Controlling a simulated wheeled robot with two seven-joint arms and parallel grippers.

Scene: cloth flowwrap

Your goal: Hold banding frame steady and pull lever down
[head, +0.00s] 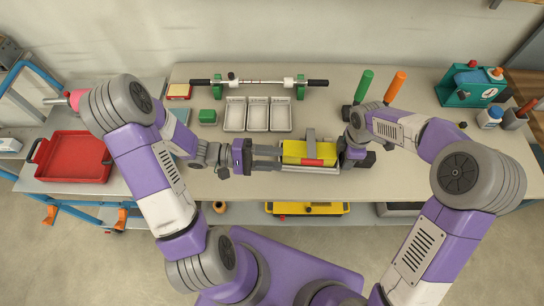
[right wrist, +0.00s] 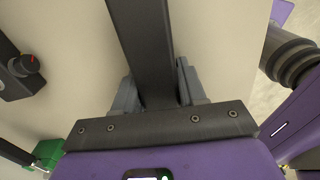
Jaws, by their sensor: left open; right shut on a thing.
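A yellow block with a red patch (head: 308,153) lies in a pale, low frame (head: 310,171) at the middle of the bench. A grey upright piece (head: 311,136) stands at its far side. My left gripper (head: 280,158) is open at the block's left end, its two fingers pointing right; whether they touch the frame cannot be told. My right gripper (head: 343,152) is at the block's right end. In the right wrist view, my right gripper (right wrist: 157,95) is shut on a dark flat bar (right wrist: 142,45). Whether this bar is the lever cannot be told.
Green (head: 363,86) and orange (head: 396,86) upright handles stand behind my right gripper. White trays (head: 257,129), a green block (head: 208,117) and a roller bar (head: 258,82) lie behind. A red tray (head: 74,152) is left; a teal device (head: 470,87) is right.

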